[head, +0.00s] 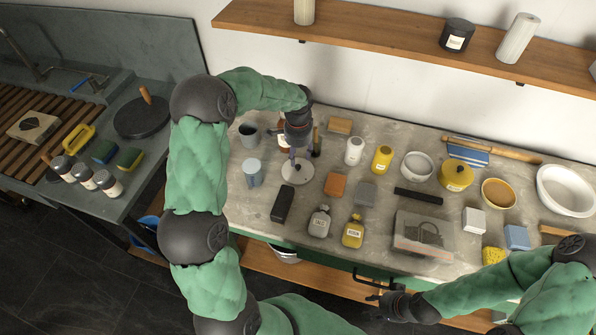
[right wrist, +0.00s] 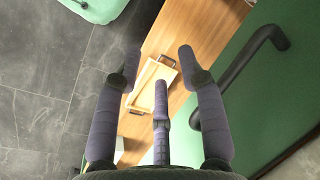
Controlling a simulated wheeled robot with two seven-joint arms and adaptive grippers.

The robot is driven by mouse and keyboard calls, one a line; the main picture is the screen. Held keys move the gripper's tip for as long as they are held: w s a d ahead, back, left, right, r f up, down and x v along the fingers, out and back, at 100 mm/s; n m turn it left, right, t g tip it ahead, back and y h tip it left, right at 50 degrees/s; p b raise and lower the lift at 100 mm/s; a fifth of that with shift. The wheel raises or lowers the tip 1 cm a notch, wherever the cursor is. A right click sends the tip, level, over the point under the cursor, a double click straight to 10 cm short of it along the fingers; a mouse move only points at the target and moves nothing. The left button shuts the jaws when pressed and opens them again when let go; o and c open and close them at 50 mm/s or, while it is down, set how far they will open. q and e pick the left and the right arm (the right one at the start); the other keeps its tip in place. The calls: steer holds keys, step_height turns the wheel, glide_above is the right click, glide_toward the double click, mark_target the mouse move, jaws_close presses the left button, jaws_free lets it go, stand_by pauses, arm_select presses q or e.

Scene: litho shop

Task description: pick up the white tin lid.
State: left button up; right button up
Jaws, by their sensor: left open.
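The white tin lid (head: 302,178) looks like a flat, pale round disc lying on the grey worktop, left of the middle in the head view. My left gripper (head: 294,157) reaches down from above with its fingers open, over or at the lid's middle. The fingers hide part of the lid, and I cannot tell whether they touch it. My right gripper (head: 376,299) is low in front of the worktop, well away from the lid. In the right wrist view my right gripper (right wrist: 160,68) has its fingers spread, with nothing between them.
A blue-grey cup (head: 252,173) stands left of the lid, and a dark cup (head: 249,134) behind it. An orange block (head: 335,185) is right of it, a black block (head: 283,204) in front. A brown bottle (head: 283,134) is close behind my left gripper. A wooden shelf (head: 390,40) hangs above.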

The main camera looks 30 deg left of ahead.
mark_target(298, 166)
arm_select(q)
steer(key=shift+w+a+f+b, duration=0.1)
steer(key=shift+f+b, duration=0.6)
steer(key=shift+f, duration=2.35)
jaws_close()
